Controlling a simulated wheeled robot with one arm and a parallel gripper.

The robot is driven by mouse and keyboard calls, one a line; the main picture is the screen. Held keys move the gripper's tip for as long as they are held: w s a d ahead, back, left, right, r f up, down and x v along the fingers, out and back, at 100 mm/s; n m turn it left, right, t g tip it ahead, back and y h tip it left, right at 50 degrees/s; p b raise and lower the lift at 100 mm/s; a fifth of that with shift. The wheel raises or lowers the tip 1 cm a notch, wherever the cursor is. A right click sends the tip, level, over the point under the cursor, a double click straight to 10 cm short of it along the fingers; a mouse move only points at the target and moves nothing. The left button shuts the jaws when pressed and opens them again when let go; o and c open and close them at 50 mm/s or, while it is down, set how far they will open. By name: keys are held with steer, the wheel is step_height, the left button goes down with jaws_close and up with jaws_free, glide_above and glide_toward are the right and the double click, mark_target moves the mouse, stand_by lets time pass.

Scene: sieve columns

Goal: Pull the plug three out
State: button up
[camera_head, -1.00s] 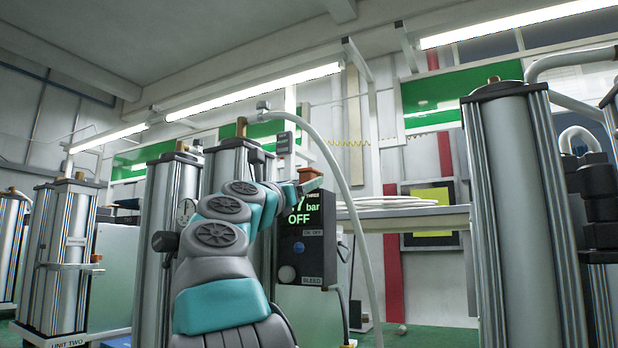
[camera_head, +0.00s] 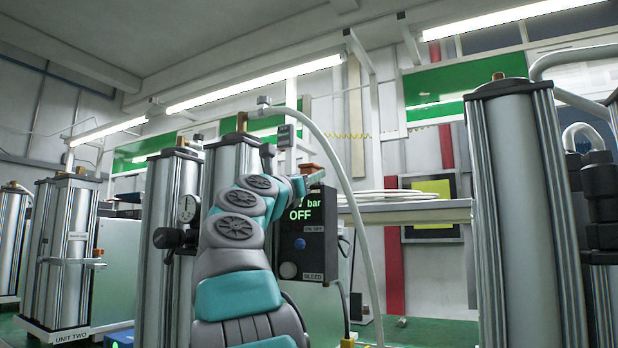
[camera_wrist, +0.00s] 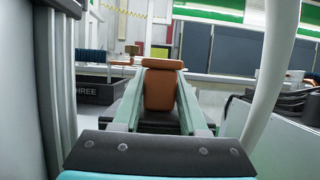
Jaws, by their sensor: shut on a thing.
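My gripper (camera_wrist: 160,92) is shut on an orange-brown plug with a wider flat cap (camera_wrist: 160,64) in the wrist view. The two teal fingers press on its sides. A dark surface lies under and behind the plug; I cannot tell whether the plug is seated in anything. In the head view the plug (camera_head: 311,169) shows small at the end of my arm, above the dark control box (camera_head: 308,250). That box reads "bar OFF" and "BLEED". A dark block marked THREE (camera_wrist: 92,92) stands left of my fingers in the wrist view.
A pale hose (camera_head: 350,200) arches close to the right of my gripper. A bench (camera_head: 415,213) with coiled hose is behind.

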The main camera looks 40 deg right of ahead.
jaws_close()
stand_by(0.8)
